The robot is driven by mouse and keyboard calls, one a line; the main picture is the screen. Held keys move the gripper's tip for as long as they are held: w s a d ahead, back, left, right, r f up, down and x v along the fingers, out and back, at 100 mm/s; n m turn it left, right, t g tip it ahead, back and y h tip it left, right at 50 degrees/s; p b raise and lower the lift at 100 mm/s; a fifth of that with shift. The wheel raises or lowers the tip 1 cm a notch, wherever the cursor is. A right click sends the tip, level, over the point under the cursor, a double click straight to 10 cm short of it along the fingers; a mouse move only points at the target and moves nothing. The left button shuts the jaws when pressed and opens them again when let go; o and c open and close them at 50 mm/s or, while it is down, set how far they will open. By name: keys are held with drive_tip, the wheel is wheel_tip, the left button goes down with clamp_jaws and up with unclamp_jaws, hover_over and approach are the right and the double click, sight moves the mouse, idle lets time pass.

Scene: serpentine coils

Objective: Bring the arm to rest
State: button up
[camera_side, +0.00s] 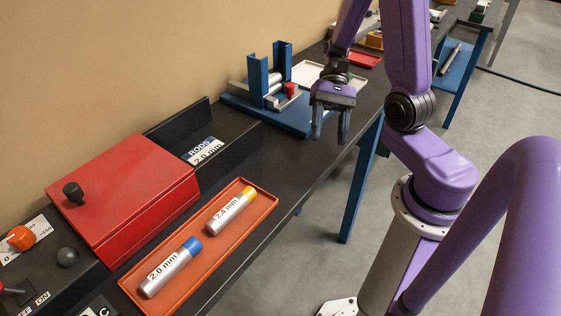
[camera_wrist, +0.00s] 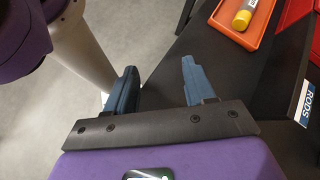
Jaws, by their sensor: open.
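My gripper (camera_side: 331,124) hangs from the purple arm near the front edge of the dark bench, in front of the blue fixture. Its two fingers point down, apart and empty. In the wrist view, my gripper (camera_wrist: 158,90) shows both blue-grey fingers spread, with bare floor and the bench edge beyond them. Nothing is between the fingers.
An orange tray (camera_side: 262,207) holds a yellow-capped cylinder (camera_side: 230,211) and a blue-capped cylinder (camera_side: 171,267). A red box (camera_side: 125,195) stands left of it. The blue fixture (camera_side: 236,98) with uprights is behind my gripper. The dark bench (camera_side: 300,165) is clear between tray and fixture.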

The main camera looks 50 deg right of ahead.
drive_tip(key=n+h, duration=0.1)
drive_tip(key=s+n+g+h, duration=0.1)
drive_tip(key=n, duration=0.1)
drive_tip(key=shift+s+a, duration=0.25)
drive_tip(key=shift+a, duration=0.1)
drive_tip(key=s+a+r+n+t+h, duration=0.4)
drive_tip(key=s+a+n+t+h, duration=0.2)
drive_tip(key=n, duration=1.2)
drive_tip(key=shift+s+h, duration=0.5)
drive_tip(key=shift+s, duration=0.35)
